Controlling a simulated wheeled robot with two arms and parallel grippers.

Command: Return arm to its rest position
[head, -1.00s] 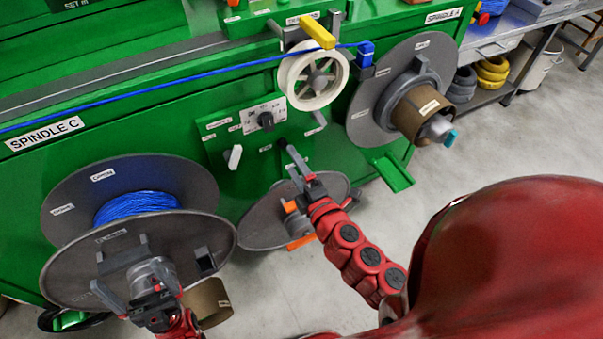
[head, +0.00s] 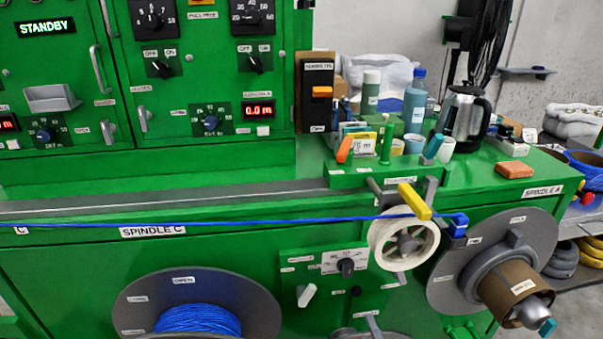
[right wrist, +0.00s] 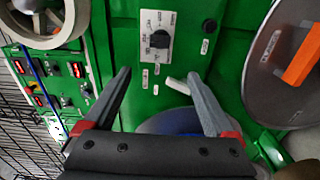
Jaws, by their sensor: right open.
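My right gripper (right wrist: 160,75) is open in the right wrist view, its two grey fingers spread apart with nothing between them. It faces the small green panel with a black rotary knob (right wrist: 160,39) and a white lever (right wrist: 178,86). In the head view only a grey tip of the right gripper (head: 372,323) seems to show at the bottom edge, below that panel. The rest of the right arm is below the picture. My left gripper is in neither view now.
The blue cable (head: 270,223) runs along the green machine, past the white wheel (head: 403,243) to a blue clip (head: 459,224). Below are the spool with blue cable (head: 198,319) and the grey spindle A disc (head: 530,235). Bottles and a kettle (head: 463,119) stand on top.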

